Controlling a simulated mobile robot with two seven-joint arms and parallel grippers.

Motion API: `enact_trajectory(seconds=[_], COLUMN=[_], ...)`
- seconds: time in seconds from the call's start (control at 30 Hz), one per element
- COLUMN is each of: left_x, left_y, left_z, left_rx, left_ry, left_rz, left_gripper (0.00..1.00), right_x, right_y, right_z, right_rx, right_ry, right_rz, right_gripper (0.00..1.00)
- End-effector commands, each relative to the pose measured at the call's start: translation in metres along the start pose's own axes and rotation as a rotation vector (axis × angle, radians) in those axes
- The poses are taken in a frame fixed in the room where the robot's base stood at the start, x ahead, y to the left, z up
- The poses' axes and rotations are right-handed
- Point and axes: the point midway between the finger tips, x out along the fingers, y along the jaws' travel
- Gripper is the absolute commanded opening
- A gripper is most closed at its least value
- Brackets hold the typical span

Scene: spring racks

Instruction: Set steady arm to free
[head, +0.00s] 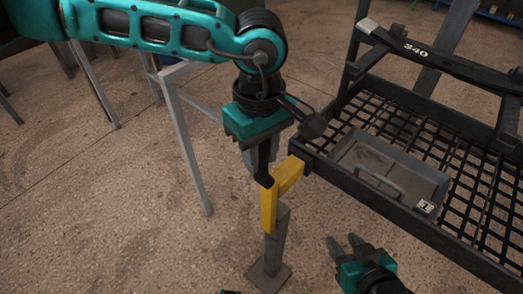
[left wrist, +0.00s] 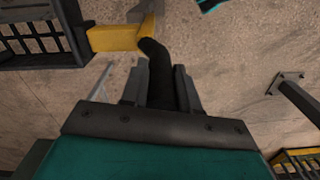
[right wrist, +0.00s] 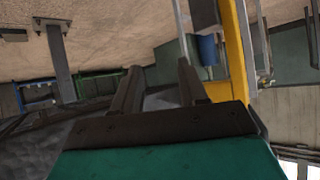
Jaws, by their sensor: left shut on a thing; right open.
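A yellow bracket (head: 269,206), which looks like the steady arm, stands on a grey post (head: 276,238) with a square floor plate. Its upper part reaches right to the corner of the black rack. My left gripper (head: 262,150) is above it, shut on a black handle (head: 265,174) that bends toward the yellow part. The left wrist view shows the handle (left wrist: 160,75) between the fingers, its curved end at the yellow bracket (left wrist: 112,38). My right gripper (head: 343,241) is open and empty, low in front of the rack. Whether handle and bracket are joined is unclear.
The black mesh rack (head: 471,199) fills the right side. A grey tray (head: 365,148) with a label lies on it, and a black bar marked 340 (head: 440,59) crosses above. A grey metal frame (head: 188,139) stands behind my left arm. The floor at lower left is clear.

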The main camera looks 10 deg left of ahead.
Motion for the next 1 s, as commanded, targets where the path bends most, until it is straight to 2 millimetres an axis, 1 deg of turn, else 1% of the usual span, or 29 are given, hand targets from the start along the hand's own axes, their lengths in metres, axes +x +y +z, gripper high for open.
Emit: enact_trajectory(seconds=[0.17,0.33,0.5,0.7,0.8,1.0], left_x=[0.000,0.004,0.015,0.031,0.038,0.049], left_y=[-0.004,-0.010,-0.018,-0.025,-0.027,-0.031], left_z=[-0.017,-0.046,-0.084,-0.121,-0.135,-0.156], left_rx=[-0.007,-0.013,-0.016,-0.012,-0.009,-0.005], left_ry=[-0.055,-0.153,-0.280,-0.412,-0.464,-0.543], left_rz=[0.009,0.028,0.053,0.081,0.093,0.108], left_gripper=[0.00,0.00,0.00,0.00,0.00,0.00], right_x=[-0.001,-0.001,0.002,0.008,0.011,0.015], right_y=[0.001,0.001,0.001,0.000,-0.002,-0.008], right_z=[-0.001,-0.001,0.003,0.014,0.018,0.016], right_rx=[-0.002,-0.002,-0.002,-0.001,0.001,0.011], right_ry=[0.000,0.000,-0.001,-0.010,-0.017,-0.006], right_rz=[0.001,0.001,0.001,-0.004,-0.009,-0.022], right_gripper=[0.43,0.43,0.43,0.43,0.43,0.43])
